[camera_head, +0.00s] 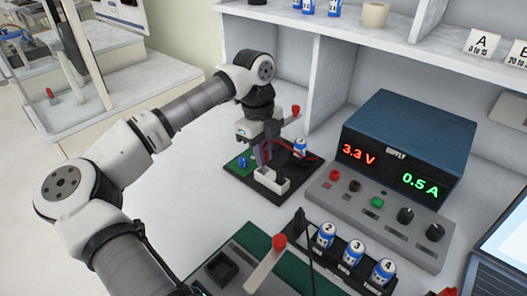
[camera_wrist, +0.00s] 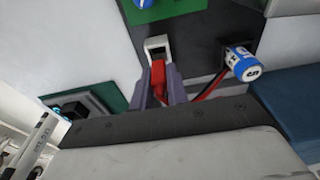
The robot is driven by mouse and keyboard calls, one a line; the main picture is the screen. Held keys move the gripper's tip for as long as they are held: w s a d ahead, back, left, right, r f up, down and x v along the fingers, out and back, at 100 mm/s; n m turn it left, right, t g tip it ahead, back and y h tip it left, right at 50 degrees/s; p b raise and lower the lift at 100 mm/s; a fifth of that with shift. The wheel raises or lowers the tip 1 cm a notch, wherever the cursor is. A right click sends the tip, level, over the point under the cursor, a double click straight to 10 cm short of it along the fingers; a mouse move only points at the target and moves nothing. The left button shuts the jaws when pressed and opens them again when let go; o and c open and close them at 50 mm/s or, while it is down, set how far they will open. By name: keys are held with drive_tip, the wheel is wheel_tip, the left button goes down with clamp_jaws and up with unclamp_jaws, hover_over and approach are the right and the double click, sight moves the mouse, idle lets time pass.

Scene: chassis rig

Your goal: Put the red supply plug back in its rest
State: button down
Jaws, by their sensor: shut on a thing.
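My gripper (camera_head: 262,160) reaches down over the black board at the back of the bench. In the wrist view its two grey fingers (camera_wrist: 159,90) are shut on the red supply plug (camera_wrist: 158,74). A white holder with a dark opening (camera_wrist: 155,42), which looks like the rest, is right at the plug's far end. I cannot tell whether the plug touches it or is inside it. In the head view a white box (camera_head: 271,181) stands on the board below the gripper, and the plug is mostly hidden by the fingers.
A blue-and-white can (camera_head: 300,147) stands on the board (camera_head: 233,172) right of the gripper, with a red lead near it. The supply unit (camera_head: 410,135) reads 3.3 V and 0.5 A. Numbered cans (camera_head: 326,235) and a red-topped lever (camera_head: 268,262) are in front. White bench is clear to the left.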

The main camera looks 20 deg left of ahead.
drive_tip(key=shift+f+b, duration=1.15)
drive_tip(key=shift+f, duration=0.35)
drive_tip(key=c, duration=1.3)
unclamp_jaws()
drive_tip(key=shift+r, duration=0.1)
wheel_tip(320, 180, up, 14)
drive_tip(key=a, duration=0.1)
drive_tip(key=shift+w+a, duration=0.25)
drive_tip(key=shift+w, duration=0.1)
drive_tip(key=shift+f, duration=0.2)
